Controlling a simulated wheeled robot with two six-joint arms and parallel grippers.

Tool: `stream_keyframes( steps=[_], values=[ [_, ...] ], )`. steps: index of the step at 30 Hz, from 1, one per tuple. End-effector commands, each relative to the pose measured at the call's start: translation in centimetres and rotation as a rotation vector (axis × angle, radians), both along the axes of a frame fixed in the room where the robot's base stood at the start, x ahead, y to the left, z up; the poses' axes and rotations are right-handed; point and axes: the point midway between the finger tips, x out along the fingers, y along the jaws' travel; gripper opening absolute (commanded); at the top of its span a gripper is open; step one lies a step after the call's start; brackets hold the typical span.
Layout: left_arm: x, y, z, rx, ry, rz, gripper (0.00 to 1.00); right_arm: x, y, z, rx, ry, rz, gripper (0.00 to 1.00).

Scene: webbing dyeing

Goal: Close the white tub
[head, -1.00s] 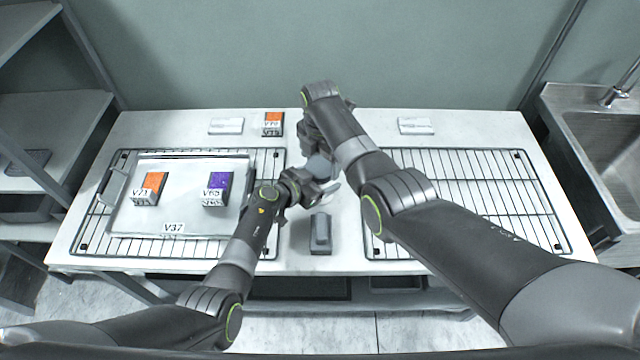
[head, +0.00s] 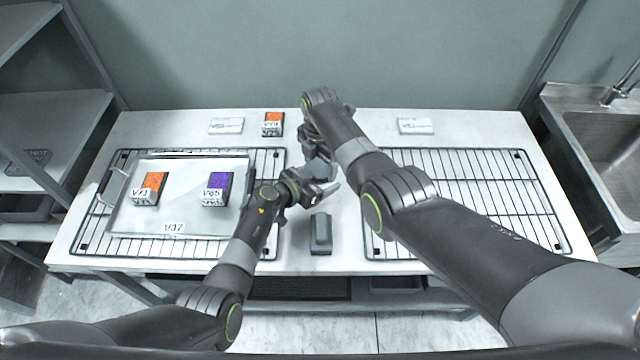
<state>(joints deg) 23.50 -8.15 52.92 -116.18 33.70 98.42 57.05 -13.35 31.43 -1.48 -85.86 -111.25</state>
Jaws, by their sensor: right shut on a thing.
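I cannot clearly make out a white tub. My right gripper (head: 318,160) is at the back middle of the table, partly covered by its own wrist. It is shut on a small grey thing that I cannot name, mostly hidden by the grippers. My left gripper (head: 318,189) is just in front of and below it, close to the same spot. Whether the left jaws are open or touch anything is not clear.
A shallow pale tray (head: 122,222) labelled V37 lies on the left wire rack (head: 92,240), bearing an orange box (head: 150,186) and a purple box (head: 217,187). Another orange box (head: 272,121) stands behind. A grey block (head: 321,233) lies between the racks. The right rack (head: 480,200) is empty.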

Motion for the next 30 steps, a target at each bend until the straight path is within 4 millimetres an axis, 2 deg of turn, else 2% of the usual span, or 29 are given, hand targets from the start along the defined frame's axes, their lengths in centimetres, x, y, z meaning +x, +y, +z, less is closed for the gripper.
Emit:
stream_keyframes(
  steps=[4, 12, 15, 26, 27, 30],
  values=[
    [-0.01, 0.05, -0.06, 0.001, 0.000, 0.001, 0.12, -0.01, -0.01, -0.01, 0.000, 0.000, -0.125, 0.42],
    [-0.01, 0.05, -0.05, 0.001, 0.000, 0.001, 0.12, -0.01, 0.00, -0.03, 0.000, 0.000, -0.483, 0.42],
    [-0.01, 0.05, -0.05, 0.001, 0.000, 0.001, 0.12, -0.01, 0.01, -0.03, 0.000, 0.000, -0.554, 0.42],
    [-0.02, 0.04, -0.05, 0.001, 0.000, 0.001, 0.12, -0.01, 0.02, -0.03, 0.000, 0.000, -0.583, 0.42],
    [-0.02, 0.04, -0.05, 0.001, 0.001, 0.000, 0.12, -0.01, 0.02, -0.03, 0.000, 0.000, -0.583, 0.75],
    [-0.02, 0.04, -0.05, 0.001, 0.001, 0.000, 0.12, -0.01, 0.02, -0.02, 0.000, 0.000, -0.582, 0.88]
  ],
)
